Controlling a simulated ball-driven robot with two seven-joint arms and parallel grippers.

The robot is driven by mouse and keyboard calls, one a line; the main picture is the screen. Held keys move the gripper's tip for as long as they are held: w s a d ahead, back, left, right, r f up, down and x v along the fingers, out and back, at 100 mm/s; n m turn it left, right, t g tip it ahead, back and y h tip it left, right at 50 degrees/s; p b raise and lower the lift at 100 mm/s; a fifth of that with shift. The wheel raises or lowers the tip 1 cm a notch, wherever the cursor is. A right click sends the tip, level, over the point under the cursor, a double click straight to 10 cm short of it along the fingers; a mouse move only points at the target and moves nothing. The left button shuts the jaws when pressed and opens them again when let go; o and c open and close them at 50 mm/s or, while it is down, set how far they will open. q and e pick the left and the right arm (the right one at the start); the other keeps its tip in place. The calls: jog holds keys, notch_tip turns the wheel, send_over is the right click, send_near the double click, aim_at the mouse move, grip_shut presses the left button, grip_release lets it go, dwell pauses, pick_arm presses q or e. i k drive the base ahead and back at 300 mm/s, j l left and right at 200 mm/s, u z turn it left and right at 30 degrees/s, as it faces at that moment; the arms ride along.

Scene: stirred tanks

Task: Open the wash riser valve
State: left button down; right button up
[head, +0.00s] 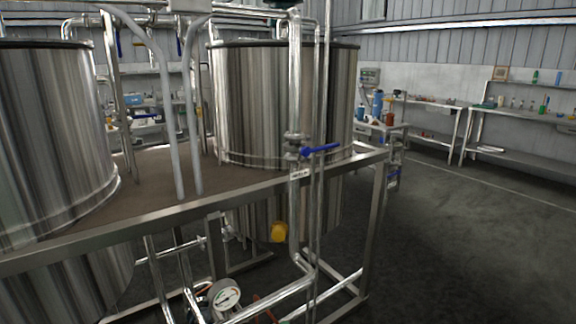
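A valve with a blue lever handle (320,149) sits on a vertical steel riser pipe (295,90) in front of the right tank. The lever points to the right, across the pipe and slightly upward. A small white label (300,173) with writing too small to read is just below the valve. Whether this is the wash riser valve cannot be read from the label. Neither of my grippers shows in the head view.
Two steel tanks, left (50,130) and right (250,100), stand in a raised metal frame (180,212). Grey handrails (165,90) rise at its front edge. A gauge (226,296) and pipes are low in front. Open dark floor (460,240) lies right; benches (530,115) line the wall.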

aim_at(324, 147)
jog(key=i+z, duration=0.15)
jog(key=i, duration=0.2)
jog(key=i+j+z, duration=0.15)
jog(key=i, duration=0.2)
jog(key=z, duration=0.25)
jog(key=i+l+z, duration=0.15)
jog(key=l, duration=0.25)
jog(key=i+l+z, duration=0.15)
jog(key=l, duration=0.2)
jog(key=i+l+z, duration=0.15)
jog(key=l, duration=0.2)
jog(key=i+l+z, duration=0.15)
jog(key=i+l, duration=0.3)
jog(key=i, duration=0.2)
jog(key=i+l, duration=0.25)
jog(key=i, duration=0.3)
jog(key=i+u, duration=0.3)
jog(key=u, duration=0.15)
jog(key=i+u, duration=0.45)
jog(key=i+l+u, duration=0.2)
jog(key=u, duration=0.25)
